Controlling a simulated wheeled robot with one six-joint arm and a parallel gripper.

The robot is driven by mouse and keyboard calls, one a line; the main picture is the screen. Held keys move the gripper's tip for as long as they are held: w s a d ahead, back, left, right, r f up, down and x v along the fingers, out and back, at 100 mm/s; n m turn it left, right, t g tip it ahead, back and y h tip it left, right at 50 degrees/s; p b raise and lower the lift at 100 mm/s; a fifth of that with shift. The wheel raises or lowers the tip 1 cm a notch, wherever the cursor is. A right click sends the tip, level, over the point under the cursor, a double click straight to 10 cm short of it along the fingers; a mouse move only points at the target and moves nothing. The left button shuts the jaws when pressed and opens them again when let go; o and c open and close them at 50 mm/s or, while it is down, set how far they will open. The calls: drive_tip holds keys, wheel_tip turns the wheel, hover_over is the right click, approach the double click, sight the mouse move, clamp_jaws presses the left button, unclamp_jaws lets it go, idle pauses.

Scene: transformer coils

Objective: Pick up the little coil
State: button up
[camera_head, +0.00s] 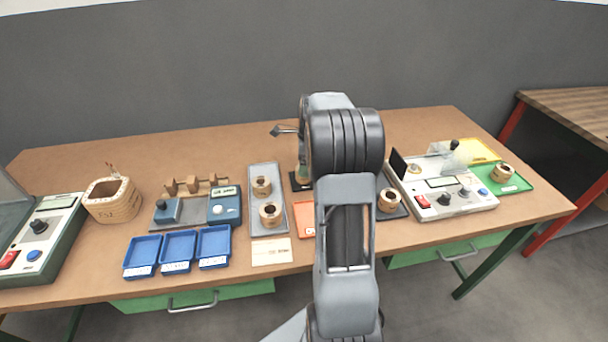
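Several small tan coils with dark centre holes are in view. Two stand on a grey tray (281,231) left of my arm: a rear coil (262,183) and a front coil (270,220). A third coil (388,206) is on a dark plate just right of my arm. Another coil (503,178) is on a green tray (522,184) at the far right. A much larger coil (113,208) stands at the left. I cannot tell which is meant. My arm rises over the middle of the bench and mostly hides its end; I cannot make out the gripper fingers.
Three blue trays (140,270) and a wooden rack with blue units (224,203) are left of centre. Instrument boxes stand at the left (40,247) and right (455,205). An orange-red tray (304,232) is partly behind my arm.

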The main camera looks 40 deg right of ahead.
drive_tip(key=shift+a+f, duration=0.2)
drive_tip(key=shift+f, duration=1)
drive_tip(key=shift+a+f, duration=0.15)
drive_tip(key=shift+f, duration=1)
drive_tip(key=c, duration=1.1)
drive_tip(key=shift+w+r, duration=0.1)
drive_tip(key=shift+c, duration=0.2)
